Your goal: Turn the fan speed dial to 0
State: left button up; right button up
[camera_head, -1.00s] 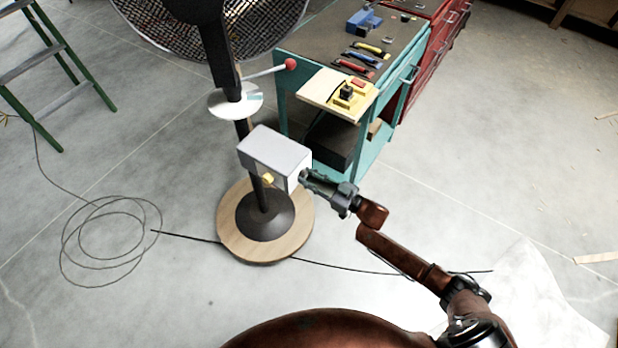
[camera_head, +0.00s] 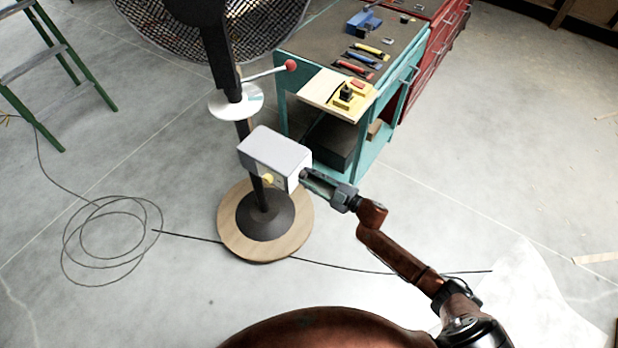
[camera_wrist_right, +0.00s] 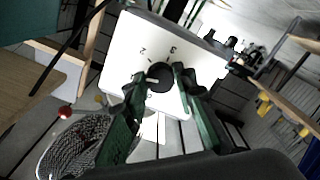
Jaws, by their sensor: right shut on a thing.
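The fan speed dial (camera_wrist_right: 160,77) is a round black knob on the white face of the control box (camera_wrist_right: 118,42). Digits 2 and 3 are legible above the dial; other marks are partly hidden by the fingers. A short light mark shows at the dial's left side, pointing left. My right gripper (camera_wrist_right: 161,84) has its dark green fingers on either side of the dial, shut on it. In the head view, the grey-white control box (camera_head: 275,150) sits on the fan's pole, and my right gripper (camera_head: 305,177) meets its right side. The dial is hidden there. My left gripper is not in view.
The fan (camera_head: 215,30) stands on a round wooden base (camera_head: 290,235). A yellow knob (camera_head: 267,179) is on the box's front. A teal tool cart (camera_head: 375,150) stands close behind. A cable (camera_head: 345,268) crosses the floor.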

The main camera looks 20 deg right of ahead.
jog(key=n, duration=0.3)
jog(key=shift+f, duration=0.1)
jog(key=n+b, duration=0.1)
jog(key=n, duration=0.2)
jog(key=shift+n, duration=0.7)
jog(key=n+b, duration=0.1)
jog(key=n, duration=0.1)
jog(key=shift+n, duration=0.4)
jog(key=n+b, duration=0.1)
jog(key=n, duration=0.2)
jog(key=shift+b, duration=0.35)
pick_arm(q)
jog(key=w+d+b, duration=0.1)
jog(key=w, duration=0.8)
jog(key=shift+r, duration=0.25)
pick_arm(e)
jog(key=shift+n, duration=1.5)
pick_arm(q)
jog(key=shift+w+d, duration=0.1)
pick_arm(e)
jog(key=o, duration=1.2)
jog(key=shift+r, duration=0.2)
jog(key=shift+c, duration=0.2)
